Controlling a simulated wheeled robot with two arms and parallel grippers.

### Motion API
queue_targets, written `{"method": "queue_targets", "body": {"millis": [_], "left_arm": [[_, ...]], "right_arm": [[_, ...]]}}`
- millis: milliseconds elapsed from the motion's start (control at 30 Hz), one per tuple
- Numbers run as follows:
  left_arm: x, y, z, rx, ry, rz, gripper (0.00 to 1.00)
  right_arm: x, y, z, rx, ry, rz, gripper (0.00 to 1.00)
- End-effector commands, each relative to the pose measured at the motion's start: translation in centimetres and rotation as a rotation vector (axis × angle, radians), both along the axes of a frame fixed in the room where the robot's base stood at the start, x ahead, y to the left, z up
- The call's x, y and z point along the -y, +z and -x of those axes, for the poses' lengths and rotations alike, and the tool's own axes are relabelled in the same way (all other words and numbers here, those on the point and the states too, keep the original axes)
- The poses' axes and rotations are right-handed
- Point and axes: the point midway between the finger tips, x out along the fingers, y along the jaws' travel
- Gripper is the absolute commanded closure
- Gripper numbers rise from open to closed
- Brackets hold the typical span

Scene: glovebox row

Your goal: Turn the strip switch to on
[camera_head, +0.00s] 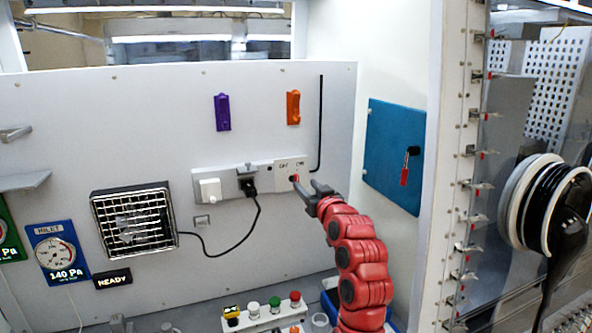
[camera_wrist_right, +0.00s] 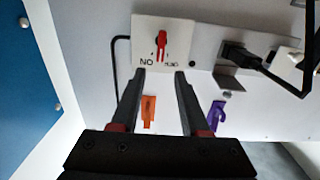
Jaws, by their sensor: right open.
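The power strip (camera_head: 228,184) is on the light grey back wall. At its right end is a white switch plate (camera_head: 286,172) with a small red knob (camera_head: 294,178) and two labels. My left gripper is not in view.
A black plug (camera_head: 248,184) with a cable and a white plug (camera_head: 208,189) sit left of the switch. Purple (camera_head: 222,112) and orange (camera_head: 293,107) fittings are above. A blue panel (camera_head: 393,155) is on the right wall. A button box (camera_head: 264,313) stands below.

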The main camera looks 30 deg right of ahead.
Motion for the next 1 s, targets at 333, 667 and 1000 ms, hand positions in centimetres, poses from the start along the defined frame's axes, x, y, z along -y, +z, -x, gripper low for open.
{"method": "queue_targets", "body": {"millis": [333,667,1000], "left_arm": [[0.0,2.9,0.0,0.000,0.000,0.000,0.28],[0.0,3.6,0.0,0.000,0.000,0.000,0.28],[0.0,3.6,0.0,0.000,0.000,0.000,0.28]], "right_arm": [[1.4,0.3,-5.7,-0.003,0.000,-0.002,0.55],[1.9,-0.1,-8.0,-0.002,0.000,-0.003,0.55],[2.0,-0.2,-8.1,-0.001,0.000,-0.002,0.64]]}}
